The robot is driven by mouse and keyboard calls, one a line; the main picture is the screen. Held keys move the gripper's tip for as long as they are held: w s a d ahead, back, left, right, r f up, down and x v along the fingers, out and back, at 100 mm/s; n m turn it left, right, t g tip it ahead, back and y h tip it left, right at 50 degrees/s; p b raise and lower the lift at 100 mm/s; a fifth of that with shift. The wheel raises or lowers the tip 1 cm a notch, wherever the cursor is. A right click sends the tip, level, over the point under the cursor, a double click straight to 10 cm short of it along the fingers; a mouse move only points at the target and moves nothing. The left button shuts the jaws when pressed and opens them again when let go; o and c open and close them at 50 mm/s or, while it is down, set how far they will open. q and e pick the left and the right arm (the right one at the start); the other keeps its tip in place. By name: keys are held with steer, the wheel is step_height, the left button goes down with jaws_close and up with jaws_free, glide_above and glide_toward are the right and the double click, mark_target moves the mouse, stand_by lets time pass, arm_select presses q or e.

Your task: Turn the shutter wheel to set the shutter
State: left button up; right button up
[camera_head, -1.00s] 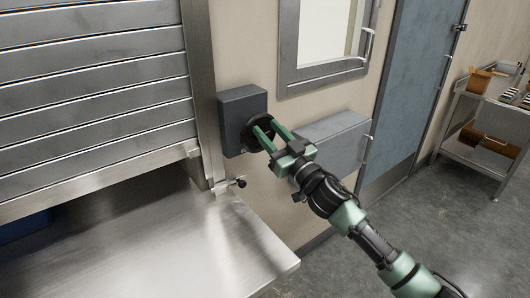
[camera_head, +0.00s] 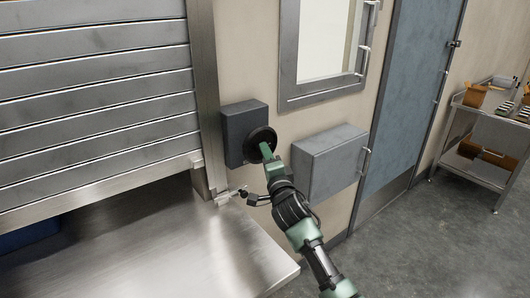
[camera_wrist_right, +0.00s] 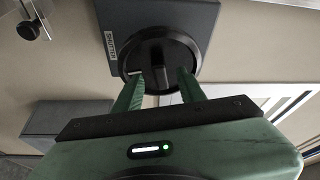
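The shutter wheel (camera_head: 262,136) is a dark round disc on the face of a dark grey wall box (camera_head: 238,122), right of the shutter. It also shows in the right wrist view (camera_wrist_right: 182,45), with a dark bar across its middle. My right gripper (camera_head: 266,150) is at the wheel. In the wrist view its two green fingers (camera_wrist_right: 160,84) are spread apart, one each side of the bar, with gaps visible; whether the tips touch the wheel is unclear. The slatted metal shutter (camera_head: 95,95) is partly down, with an opening beneath it. My left gripper is not in view.
A steel counter (camera_head: 150,245) lies below the shutter. A small latch (camera_head: 232,194) sits at the shutter frame's foot, near my right wrist. A grey wall box (camera_head: 330,160) stands right of the arm. A blue door (camera_head: 415,100) and a shelf cart (camera_head: 490,135) are farther right.

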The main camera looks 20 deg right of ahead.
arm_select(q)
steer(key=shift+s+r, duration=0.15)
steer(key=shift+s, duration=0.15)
arm_select(e)
steer(key=shift+w, duration=0.75)
steer(key=shift+c, duration=0.3)
jaws_close()
